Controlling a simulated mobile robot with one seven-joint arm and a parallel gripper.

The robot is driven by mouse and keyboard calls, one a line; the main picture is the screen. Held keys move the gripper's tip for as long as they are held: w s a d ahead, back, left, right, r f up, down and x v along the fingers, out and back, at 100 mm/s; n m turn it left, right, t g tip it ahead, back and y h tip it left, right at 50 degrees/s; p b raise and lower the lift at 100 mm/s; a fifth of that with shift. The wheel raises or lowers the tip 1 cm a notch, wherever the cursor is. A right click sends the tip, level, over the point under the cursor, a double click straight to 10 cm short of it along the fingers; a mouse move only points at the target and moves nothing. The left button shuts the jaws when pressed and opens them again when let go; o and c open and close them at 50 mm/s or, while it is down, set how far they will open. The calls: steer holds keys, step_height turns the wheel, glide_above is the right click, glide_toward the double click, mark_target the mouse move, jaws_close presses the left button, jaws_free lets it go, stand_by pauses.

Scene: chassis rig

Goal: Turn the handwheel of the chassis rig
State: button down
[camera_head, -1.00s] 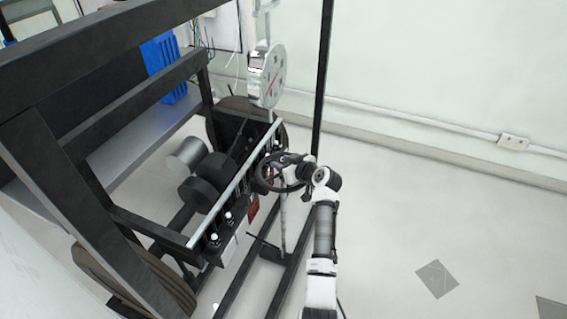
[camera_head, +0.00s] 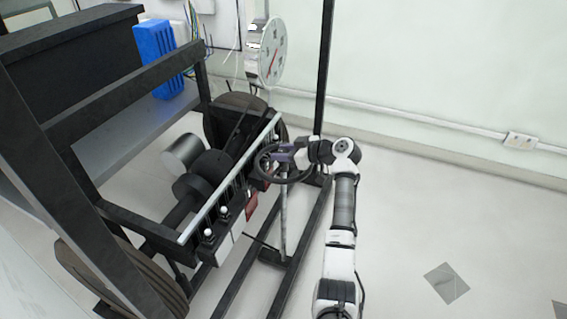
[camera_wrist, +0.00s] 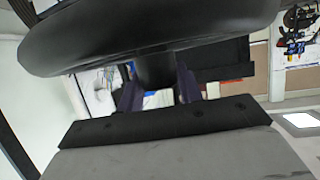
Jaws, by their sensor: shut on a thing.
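The handwheel (camera_head: 263,177) is a dark ring on an upright pale post at the right side of the chassis rig (camera_head: 205,215). In the wrist view its black rim (camera_wrist: 150,38) fills the top, very close. My gripper (camera_head: 285,154) reaches in from the right over the wheel, with its purple fingers at the far part of it. In the wrist view, my gripper (camera_wrist: 158,82) has one finger on each side of a dark part below the rim and is shut on the handwheel. Whether that part is a spoke or the hub, I cannot tell.
A round dial (camera_head: 271,52) stands behind the wheel, and a thin black upright (camera_head: 325,80) rises close to my arm. A row of levers with white knobs (camera_head: 223,210) lies left of the wheel. The floor (camera_head: 430,220) to the right is open.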

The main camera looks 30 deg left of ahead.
steer(key=shift+n+g+b, duration=0.8)
steer(key=shift+g+b, duration=0.1)
steer(key=shift+b, duration=0.15)
steer(key=c, duration=0.9)
jaws_free()
steer(key=shift+c, duration=0.2)
steer(key=v, duration=1.4)
steer(key=shift+b, duration=0.35)
steer(key=shift+w, duration=0.1)
